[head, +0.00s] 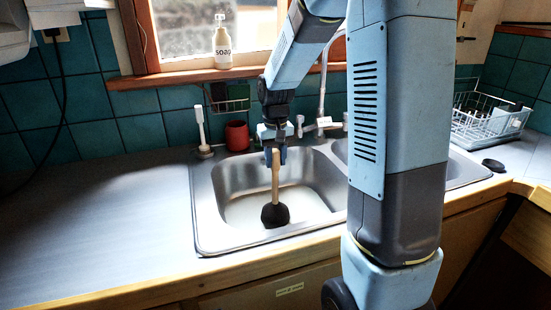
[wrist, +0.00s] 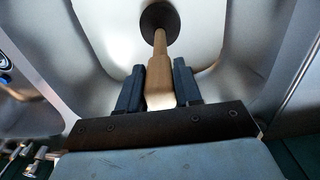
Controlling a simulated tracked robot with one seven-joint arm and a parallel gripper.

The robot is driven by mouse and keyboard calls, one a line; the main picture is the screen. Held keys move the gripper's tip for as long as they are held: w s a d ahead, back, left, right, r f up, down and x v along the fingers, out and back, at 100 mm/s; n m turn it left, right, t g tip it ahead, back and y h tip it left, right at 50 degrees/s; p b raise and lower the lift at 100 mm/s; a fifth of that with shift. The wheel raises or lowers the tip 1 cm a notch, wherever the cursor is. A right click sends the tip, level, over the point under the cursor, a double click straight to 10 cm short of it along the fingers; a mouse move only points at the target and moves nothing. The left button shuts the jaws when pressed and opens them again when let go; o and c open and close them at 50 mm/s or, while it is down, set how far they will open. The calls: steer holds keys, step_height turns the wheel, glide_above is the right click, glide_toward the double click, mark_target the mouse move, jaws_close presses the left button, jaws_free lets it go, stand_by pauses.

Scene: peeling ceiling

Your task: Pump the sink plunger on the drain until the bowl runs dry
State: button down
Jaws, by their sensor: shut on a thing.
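The plunger has a black rubber cup (head: 275,215) and a pale wooden handle (head: 275,178). It stands nearly upright in the left bowl of the steel sink (head: 230,208). My gripper (head: 275,153) is shut on the upper part of the handle, above the bowl. In the wrist view the handle (wrist: 159,75) runs between my two fingers down to the black cup (wrist: 160,20). The cup covers whatever lies under it, so the drain is hidden. A pale area lies on the bowl floor; I cannot tell how much water is there.
A red cup (head: 237,136) and a white brush (head: 203,135) stand behind the sink. The soap bottle (head: 222,42) is on the windowsill. A dish rack (head: 490,125) and a dark round lid (head: 493,165) are at right. The left counter (head: 95,220) is clear.

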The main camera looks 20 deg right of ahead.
stand_by(0.3)
steer(key=shift+f, duration=0.8)
steer(key=shift+r, duration=0.15)
steer(key=shift+r, duration=0.8)
steer(key=shift+f, duration=0.9)
